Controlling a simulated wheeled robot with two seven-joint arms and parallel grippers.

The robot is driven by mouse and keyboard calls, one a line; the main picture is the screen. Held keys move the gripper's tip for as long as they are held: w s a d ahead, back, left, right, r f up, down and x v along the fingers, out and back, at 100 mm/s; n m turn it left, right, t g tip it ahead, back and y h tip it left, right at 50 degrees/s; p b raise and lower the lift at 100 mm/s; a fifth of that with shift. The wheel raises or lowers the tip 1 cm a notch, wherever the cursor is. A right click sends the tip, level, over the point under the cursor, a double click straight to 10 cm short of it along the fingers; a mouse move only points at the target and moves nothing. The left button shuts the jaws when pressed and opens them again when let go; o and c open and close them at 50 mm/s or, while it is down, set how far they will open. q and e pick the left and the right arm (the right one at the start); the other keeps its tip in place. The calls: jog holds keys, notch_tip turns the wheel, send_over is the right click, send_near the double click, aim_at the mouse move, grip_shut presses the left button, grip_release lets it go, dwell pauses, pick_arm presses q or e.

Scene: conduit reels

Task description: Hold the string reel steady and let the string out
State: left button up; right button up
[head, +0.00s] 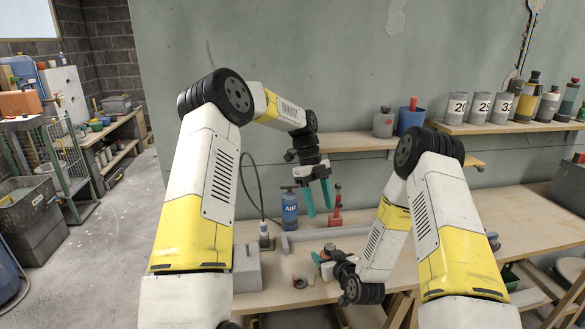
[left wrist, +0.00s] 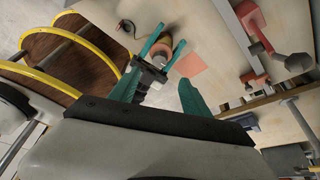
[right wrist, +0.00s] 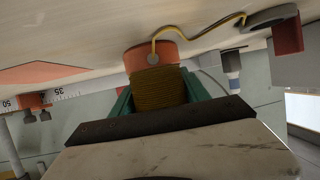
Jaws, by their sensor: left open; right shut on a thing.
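The string reel (right wrist: 158,88) has an orange end and yellow-brown string wound on it. My right gripper (head: 322,264) is shut on it low over the bench; its teal fingers show on both sides of the windings in the right wrist view. A length of yellow string (right wrist: 205,36) runs loosely from the orange end to a grey round piece beside a dark red block (right wrist: 287,36). My left gripper (head: 319,198) is open and empty, above the bench and higher than the reel. The left wrist view shows the reel (left wrist: 164,47) beyond its spread fingers.
A blue AIR bottle (head: 290,211) and a red tool (head: 335,208) stand behind, near a long grey rail (head: 350,231). A grey block (head: 247,270) sits at the bench's left. A flat orange square (left wrist: 190,63) lies by the reel. Large yellow-rimmed reels (left wrist: 70,50) stand off the bench.

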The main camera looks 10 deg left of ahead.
pick_arm(q)
jog(key=d+f+n+y, duration=0.1)
jog(key=d+n+y, duration=0.15)
jog(key=n, duration=0.85)
jog(key=d+f+n+y, duration=0.1)
jog(key=d+n+y, duration=0.15)
jog(key=n, duration=0.85)
jog(key=s+a+r+t+h, duration=0.1)
jog(key=s+a+r, duration=0.2)
jog(key=r, duration=0.3)
jog(key=s+a+r+n+t+h, duration=0.1)
jog(key=s+a+r, duration=0.3)
jog(key=s+r, duration=0.2)
jog(key=s+a+r+n+t+h, duration=0.1)
jog(key=s+a+r, duration=0.3)
jog(key=r, duration=0.4)
jog(key=shift+s+t+h, duration=0.2)
jog(key=shift+t+h, duration=0.2)
jog(key=shift+t, duration=0.2)
